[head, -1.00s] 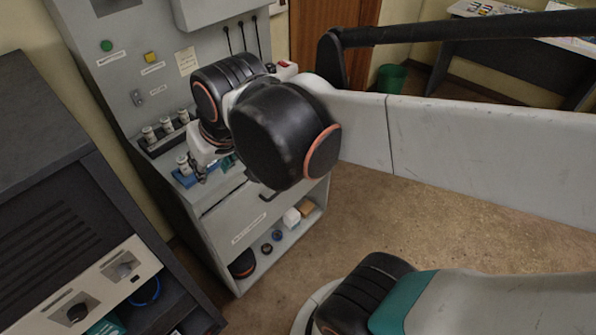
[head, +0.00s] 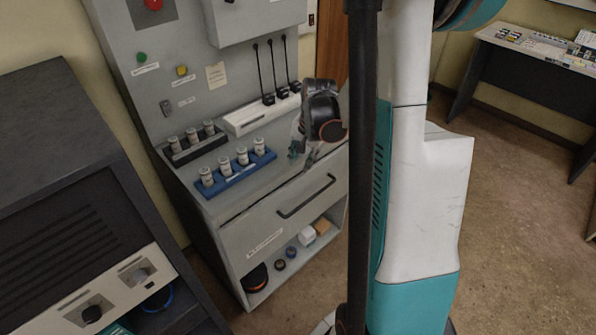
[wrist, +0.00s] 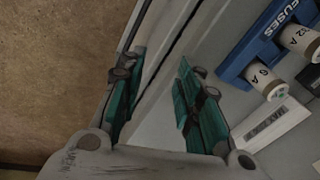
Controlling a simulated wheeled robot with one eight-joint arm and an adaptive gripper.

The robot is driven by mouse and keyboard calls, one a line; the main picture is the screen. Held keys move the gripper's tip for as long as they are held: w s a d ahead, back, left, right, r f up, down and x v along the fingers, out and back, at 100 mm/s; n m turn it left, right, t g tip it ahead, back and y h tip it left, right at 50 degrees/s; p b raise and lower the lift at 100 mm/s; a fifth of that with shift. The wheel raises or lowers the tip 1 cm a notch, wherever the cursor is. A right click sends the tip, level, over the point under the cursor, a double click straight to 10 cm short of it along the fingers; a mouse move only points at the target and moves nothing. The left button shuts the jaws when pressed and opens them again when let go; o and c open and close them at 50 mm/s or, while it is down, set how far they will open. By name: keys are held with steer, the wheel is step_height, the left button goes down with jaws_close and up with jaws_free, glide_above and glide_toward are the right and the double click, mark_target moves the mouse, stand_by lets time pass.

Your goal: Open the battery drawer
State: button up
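The battery drawer (head: 250,222) is the wide grey front under the console's counter, with a black bar handle (head: 306,196) and a white label at its lower left. It looks shut. My gripper (head: 303,158) is above the handle, near the counter's front edge. In the wrist view my gripper (wrist: 160,70) is open, its two teal-padded fingers apart with nothing between them. The counter edge and drawer front run behind the fingers. A dark bar, probably the handle (wrist: 134,28), passes by the left finger; I cannot tell whether they touch.
A blue fuse rack (head: 234,177) holding several fuses and a black rack (head: 196,151) stand on the counter. A white block with black plugs (head: 262,113) is behind. An open shelf below holds small items. A dark cabinet (head: 60,180) is at left. Floor is clear at right.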

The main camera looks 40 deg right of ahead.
steer(key=s+d+f+m, duration=0.3)
steer(key=d+f, duration=0.3)
steer(key=d, duration=0.2)
steer(key=b, duration=0.4)
glide_toward(318, 193)
steer(key=x, duration=0.8)
steer(key=shift+a, duration=0.1)
steer(key=shift+c, duration=0.2)
jaws_close()
